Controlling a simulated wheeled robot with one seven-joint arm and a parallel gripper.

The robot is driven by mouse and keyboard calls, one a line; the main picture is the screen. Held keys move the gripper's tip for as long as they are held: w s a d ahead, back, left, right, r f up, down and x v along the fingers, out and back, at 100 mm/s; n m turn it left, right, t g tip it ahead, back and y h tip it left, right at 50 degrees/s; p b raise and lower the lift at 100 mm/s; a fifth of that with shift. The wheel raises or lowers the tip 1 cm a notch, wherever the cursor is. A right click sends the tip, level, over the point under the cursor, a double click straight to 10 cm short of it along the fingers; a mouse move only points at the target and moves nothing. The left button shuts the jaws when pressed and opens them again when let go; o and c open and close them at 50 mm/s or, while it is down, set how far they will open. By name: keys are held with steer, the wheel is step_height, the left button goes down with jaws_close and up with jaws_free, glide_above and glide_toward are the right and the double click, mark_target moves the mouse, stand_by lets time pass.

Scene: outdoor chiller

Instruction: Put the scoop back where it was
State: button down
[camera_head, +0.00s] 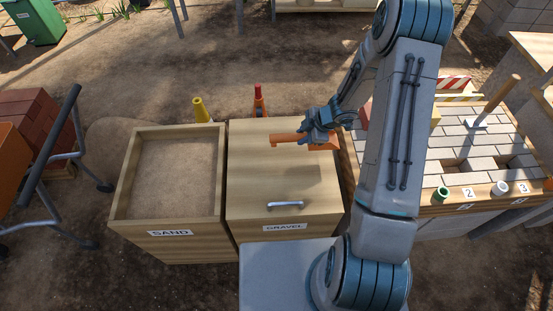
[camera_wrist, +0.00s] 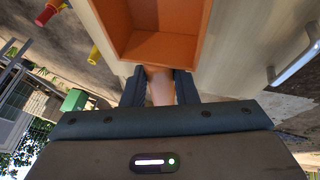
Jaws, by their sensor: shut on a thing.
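The scoop is orange, box-shaped and open, with a pale handle. In the head view the scoop (camera_head: 288,138) is over the far right part of the closed gravel bin lid (camera_head: 270,178); I cannot tell if it touches the lid. My gripper (camera_head: 318,130) is shut on the handle. In the wrist view the gripper (camera_wrist: 160,90) holds the pale handle between its fingers, and the scoop's empty orange inside (camera_wrist: 160,45) faces the camera. My arm hides part of the area right of the lid.
The open sand bin (camera_head: 175,170) stands left of the gravel bin. A yellow object (camera_head: 201,110) and a red-orange one (camera_head: 259,100) stand behind the bins. At right is a paving table (camera_head: 470,145) with a wooden-handled tool (camera_head: 498,100) and numbered cups. A cart frame (camera_head: 55,150) is at left.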

steer(key=a+f+b, duration=0.1)
steer(key=a+f, duration=0.1)
steer(key=a, duration=0.1)
steer(key=s+a+f+b, duration=0.1)
steer(key=a+f+b, duration=0.1)
steer(key=a, duration=0.1)
steer(key=a+f+b, duration=0.2)
steer(key=a, duration=0.1)
steer(key=shift+s+a, duration=0.25)
steer(key=shift+s, duration=0.05)
steer(key=shift+f+b, duration=1)
steer(key=shift+f, duration=0.9)
steer(key=shift+f, duration=0.15)
steer(key=c, duration=1.1)
jaws_free()
steer(key=shift+c, duration=0.2)
